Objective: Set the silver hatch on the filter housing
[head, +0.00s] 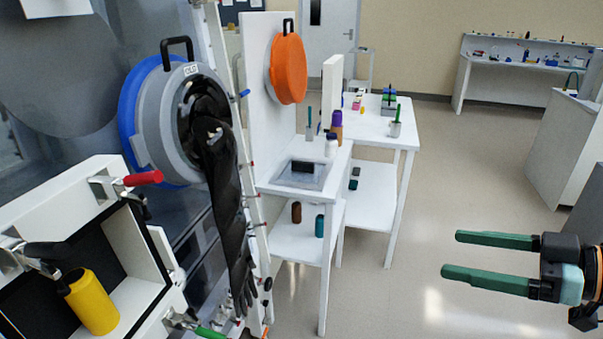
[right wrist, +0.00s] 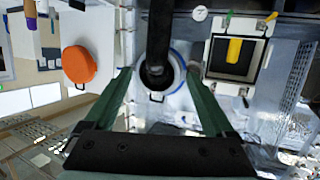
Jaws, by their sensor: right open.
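An open white box (head: 139,248) with a black inside and toggle clamps, seemingly the filter housing, is at lower left. A yellow cylinder (head: 93,303) stands in its opening. It also shows in the right wrist view (right wrist: 212,60) at upper right. I cannot make out a loose silver hatch. A grey ring (head: 152,125) with a black handle sits on a blue rim, with a black glove (head: 222,185) hanging from it. My right gripper (head: 454,255) is open and empty, over the floor at right, far from the box. My left gripper is not in view.
An orange disc (head: 287,68) with a black handle hangs on a white panel. White tables (head: 346,155) with bottles and small items stand in the middle. A red clamp handle (head: 143,178) sticks out above the box. The floor (head: 410,220) between tables and right gripper is clear.

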